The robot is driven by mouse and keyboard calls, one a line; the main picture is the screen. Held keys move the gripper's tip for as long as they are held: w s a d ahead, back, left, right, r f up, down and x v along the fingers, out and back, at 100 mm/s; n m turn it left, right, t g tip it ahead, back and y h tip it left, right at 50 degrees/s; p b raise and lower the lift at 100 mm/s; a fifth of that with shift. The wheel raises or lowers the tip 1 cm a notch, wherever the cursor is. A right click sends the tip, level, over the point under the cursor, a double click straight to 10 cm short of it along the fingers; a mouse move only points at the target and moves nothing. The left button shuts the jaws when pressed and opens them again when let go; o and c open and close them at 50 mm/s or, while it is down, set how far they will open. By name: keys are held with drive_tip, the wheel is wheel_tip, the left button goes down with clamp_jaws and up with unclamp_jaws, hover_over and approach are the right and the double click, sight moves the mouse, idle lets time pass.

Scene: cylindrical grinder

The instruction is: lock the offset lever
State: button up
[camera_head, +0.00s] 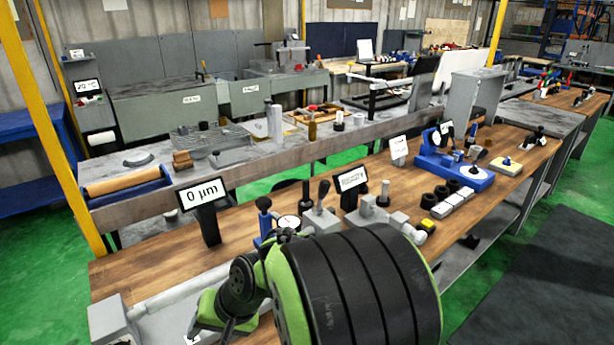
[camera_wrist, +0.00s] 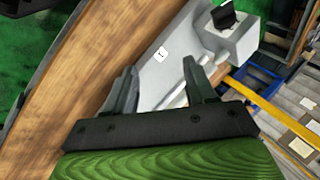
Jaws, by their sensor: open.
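My gripper (camera_wrist: 160,82) is open in the wrist view, its two grey fingers apart with nothing between them. Ahead of the fingers lies a pale grey body (camera_wrist: 158,75) with a small white label. A dark part (camera_wrist: 226,15) sits on its far block; I cannot tell if this is the offset lever. No lever is plainly marked.
A "0 µm" display (camera_head: 203,200) and a second sign (camera_head: 350,180) stand on the wooden bench (camera_head: 150,250). A dial gauge (camera_head: 289,222) is close behind my arm. A blue fixture (camera_head: 455,172) stands farther right. Bare wood is left of the display.

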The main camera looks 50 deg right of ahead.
drive_tip(key=w+d+r+m+t+y+p, duration=0.2)
drive_tip(key=w+d+m+t+p, duration=0.25)
drive_tip(key=d+m, duration=0.4)
drive_tip(key=m+t+h+p, duration=0.75)
drive_tip(key=m+h, duration=0.65)
drive_tip(key=m, duration=1.2)
approach(326, 193)
drive_tip(key=shift+g, duration=0.9)
drive_tip(key=p+x, duration=0.1)
drive_tip(key=x, duration=0.2)
drive_tip(key=r+p+x, duration=0.1)
drive_tip(key=x, duration=0.3)
drive_tip(key=p+x, duration=0.1)
drive_tip(key=x, duration=0.3)
drive_tip(key=shift+w+a+r+p, duration=0.15)
drive_tip(key=shift+w+r+p, duration=0.1)
drive_tip(key=shift+r+p, duration=0.05)
clamp_jaws()
